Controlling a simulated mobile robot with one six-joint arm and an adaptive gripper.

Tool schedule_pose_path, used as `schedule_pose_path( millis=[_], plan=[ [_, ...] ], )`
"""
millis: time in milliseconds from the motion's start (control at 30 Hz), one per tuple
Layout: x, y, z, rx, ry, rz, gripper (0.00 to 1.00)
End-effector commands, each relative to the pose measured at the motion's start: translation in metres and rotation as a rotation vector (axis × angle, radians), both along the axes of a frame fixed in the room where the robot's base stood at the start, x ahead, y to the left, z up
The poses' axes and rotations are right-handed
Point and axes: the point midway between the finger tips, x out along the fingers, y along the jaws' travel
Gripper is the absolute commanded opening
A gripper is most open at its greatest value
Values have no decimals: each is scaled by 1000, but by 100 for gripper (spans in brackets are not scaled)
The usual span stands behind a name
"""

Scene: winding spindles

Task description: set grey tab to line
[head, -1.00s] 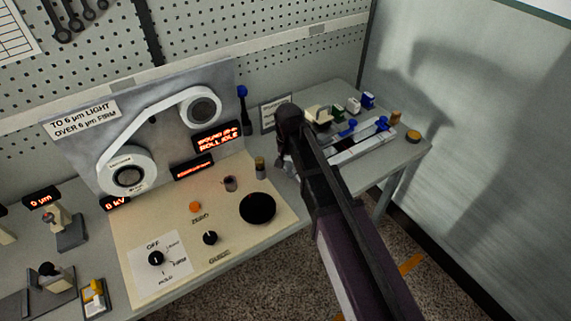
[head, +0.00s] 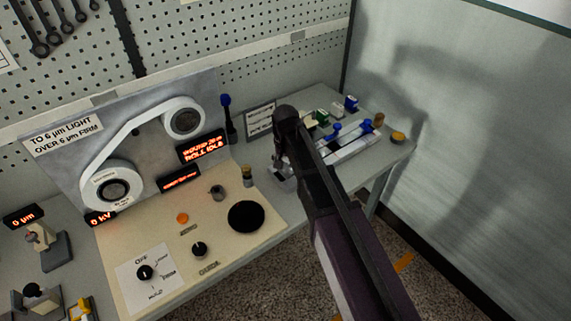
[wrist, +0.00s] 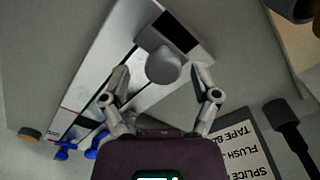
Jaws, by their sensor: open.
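In the wrist view a grey tab with a round grey knob (wrist: 163,68) sits at the near end of a long pale splice track (wrist: 118,45). Thin dark lines and a red mark cross the track farther along. My gripper (wrist: 161,78) is open, with one finger on each side of the knob; I cannot tell whether they touch it. In the head view my gripper (head: 281,168) hangs at the left end of the track (head: 350,143), and my arm hides the tab there.
Blue knobs (wrist: 95,146) and an orange-topped knob (wrist: 29,134) lie at the track's far end. A sign (wrist: 243,150) and a dark-handled tool (wrist: 287,118) are at the lower right. The winding panel (head: 190,235) with a black knob (head: 246,216) stands left of my arm.

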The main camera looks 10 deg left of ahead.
Motion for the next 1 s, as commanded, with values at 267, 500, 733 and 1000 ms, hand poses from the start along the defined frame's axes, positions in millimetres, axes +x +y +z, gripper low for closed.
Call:
schedule_pose_path(
  millis=[267, 500, 733, 1000],
  plan=[
    [0, 0, 0, 1, 1, 0, 79],
    [-4, 3, 0, 1, 1, 0, 79],
    [-17, 14, 0, 1, 1, 2, 79],
    [-44, 36, 0, 2, 1, 2, 79]
  ],
)
